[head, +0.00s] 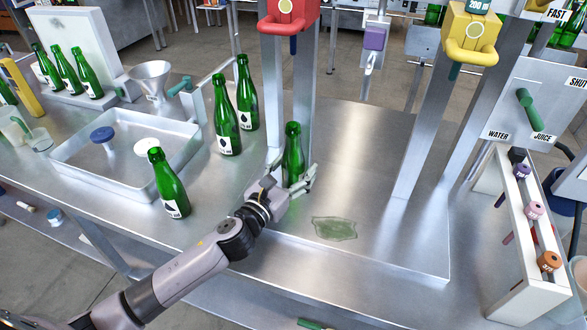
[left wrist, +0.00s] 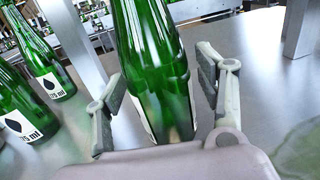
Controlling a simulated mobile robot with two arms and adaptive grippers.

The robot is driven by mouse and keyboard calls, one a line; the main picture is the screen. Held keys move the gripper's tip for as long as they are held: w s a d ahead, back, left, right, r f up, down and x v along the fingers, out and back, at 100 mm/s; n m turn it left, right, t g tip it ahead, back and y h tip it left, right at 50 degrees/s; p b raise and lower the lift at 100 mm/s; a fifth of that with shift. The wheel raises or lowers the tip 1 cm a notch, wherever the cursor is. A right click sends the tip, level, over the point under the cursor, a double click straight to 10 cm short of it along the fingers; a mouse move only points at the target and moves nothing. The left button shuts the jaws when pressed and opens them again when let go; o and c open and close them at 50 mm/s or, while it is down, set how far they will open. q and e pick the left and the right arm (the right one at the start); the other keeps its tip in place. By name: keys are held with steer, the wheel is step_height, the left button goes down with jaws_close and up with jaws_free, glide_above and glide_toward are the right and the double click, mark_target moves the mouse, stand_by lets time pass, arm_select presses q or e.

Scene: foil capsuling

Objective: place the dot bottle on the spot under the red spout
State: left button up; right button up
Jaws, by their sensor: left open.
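A green bottle (head: 292,150) stands upright on the metal platform, below the red spout head (head: 288,15). My left gripper (head: 290,183) is around its lower part with fingers open. In the left wrist view the same bottle (left wrist: 152,60) stands between the two spread fingers (left wrist: 160,95), with a gap at the right finger. Its label is turned mostly away, so I cannot tell its mark. Any spot under it is hidden. Other green bottles with black drop labels stand to the left (head: 226,115) (head: 247,95) (head: 168,185). My right gripper is not in view.
A yellow spout head (head: 470,35) is at the right, on metal posts. A greenish transparent patch (head: 334,228) lies on the platform in front. A metal tray (head: 75,170) lies at the left, and a white rack (head: 530,245) with coloured-handled tools stands at the right.

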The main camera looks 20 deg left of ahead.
arm_select(q)
steer(key=shift+r, duration=0.2)
steer(key=b+v, duration=0.2)
steer(key=v, duration=0.8)
steer(key=shift+s+a+f, duration=0.1)
steer(key=shift+s+f, duration=0.1)
steer(key=shift+v, duration=0.8)
steer(key=shift+r, duration=0.15)
